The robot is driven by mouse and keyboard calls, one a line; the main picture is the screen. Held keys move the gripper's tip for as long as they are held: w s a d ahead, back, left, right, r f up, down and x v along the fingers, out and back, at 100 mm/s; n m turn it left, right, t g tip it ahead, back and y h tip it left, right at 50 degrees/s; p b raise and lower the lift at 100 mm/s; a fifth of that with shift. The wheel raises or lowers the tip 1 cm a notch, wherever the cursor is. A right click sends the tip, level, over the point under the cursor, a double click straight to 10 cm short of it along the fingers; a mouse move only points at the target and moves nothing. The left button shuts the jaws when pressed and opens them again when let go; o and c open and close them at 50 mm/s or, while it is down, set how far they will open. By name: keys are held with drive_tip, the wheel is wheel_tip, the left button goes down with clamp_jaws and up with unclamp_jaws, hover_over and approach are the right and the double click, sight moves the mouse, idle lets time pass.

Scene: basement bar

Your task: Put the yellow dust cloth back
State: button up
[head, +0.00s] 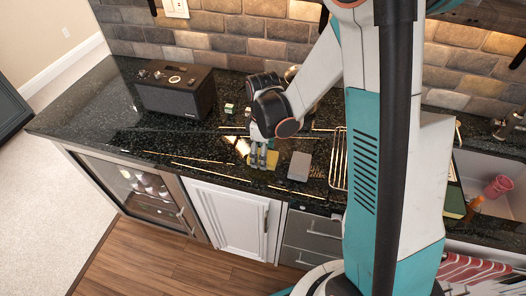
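The yellow dust cloth (272,160) lies on the black speckled countertop (205,150), near its front edge. My gripper (261,165) points down at the left part of the cloth, and its fingers hide some of it. The fingertips look close to or touching the cloth. The view is too small to tell whether the fingers are open or closed on it.
A black speaker (175,95) stands at the left. A grey block (299,166) lies just right of the cloth. A small green-and-white box (229,108) is behind. A wire rack (338,160) and a sink with a red cup (498,187) are to the right.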

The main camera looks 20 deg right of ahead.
drive_tip(key=shift+r, duration=0.1)
wheel_tip(320, 180, up, 12)
drive_tip(key=p, duration=0.3)
drive_tip(key=s+r+m+t, duration=0.7)
drive_tip(key=s+r+m, duration=0.3)
drive_tip(key=s+r, duration=0.3)
drive_tip(key=shift+s+m, duration=0.4)
drive_tip(key=shift+s, duration=0.6)
